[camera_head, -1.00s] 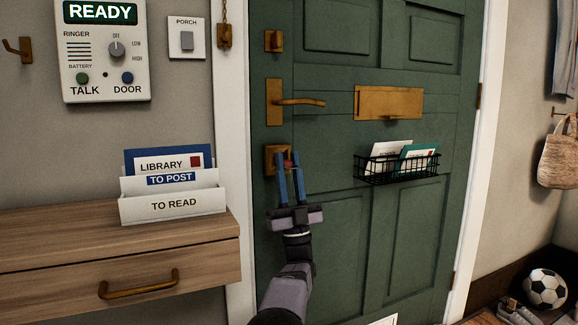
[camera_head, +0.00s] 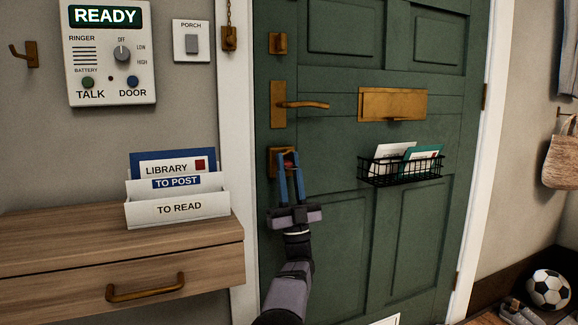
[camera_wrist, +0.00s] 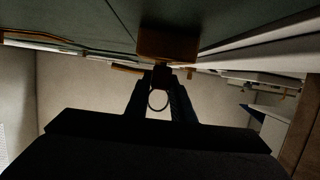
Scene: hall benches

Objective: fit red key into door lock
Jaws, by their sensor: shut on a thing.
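The green door (camera_head: 340,235) carries a square brass lock plate (camera_head: 273,163) below its lever handle. My gripper (camera_head: 289,157) is right in front of this plate and hides its right part. In the wrist view my gripper (camera_wrist: 161,82) is shut on the key (camera_wrist: 162,75), which looks dark in shadow. A pale ring (camera_wrist: 152,107) shows between the fingers. The key's far end meets the brass lock plate (camera_wrist: 168,42) in that view. How deep the key sits in the lock is hidden. In the head view the fingers cover most of the key.
The brass lever handle (camera_head: 303,104) is just above my gripper. A black wire basket (camera_head: 400,172) with letters hangs on the door at right. At left are a wooden drawer unit (camera_head: 90,245) with a letter holder (camera_head: 180,208) and the door intercom (camera_head: 111,55).

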